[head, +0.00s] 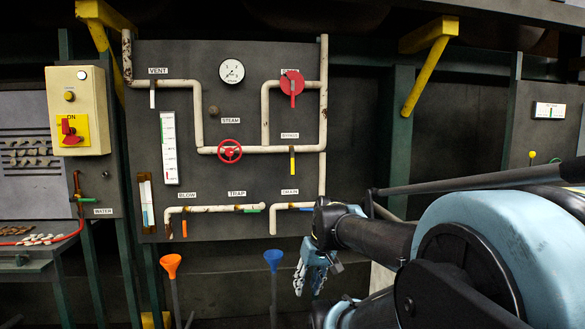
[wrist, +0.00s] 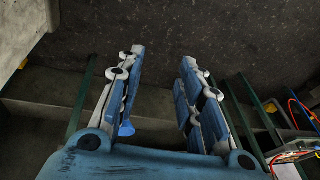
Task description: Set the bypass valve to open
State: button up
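The bypass valve (head: 292,160) is a small yellow lever under the BYPASS label (head: 290,135) on the dark panel. Its lever hangs straight down, across the horizontal white pipe (head: 265,150). My gripper (head: 316,274) is below and slightly right of the valve in the head view, under the panel's lower edge and apart from the valve. In the wrist view my gripper (wrist: 162,56) shows two blue-grey fingers spread wide with nothing between their tips. The valve cannot be made out in the wrist view.
A red handwheel (head: 230,151) sits left of the valve, and a red-handled valve (head: 292,86) above it. Blue (head: 273,261) and orange (head: 171,265) funnels stand under the panel. Yellow brackets (head: 428,60) jut out.

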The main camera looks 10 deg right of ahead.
jog(key=w+a+r+n+t+y, duration=0.2)
jog(key=w+a+r+y, duration=0.15)
jog(key=w+r, duration=0.65)
jog(key=n+t+y, duration=0.3)
jog(key=t+y, duration=0.1)
jog(key=t, duration=0.6)
send_near(293, 164)
jog(key=x, duration=1)
jog(key=shift+w, duration=0.45)
grip_shut()
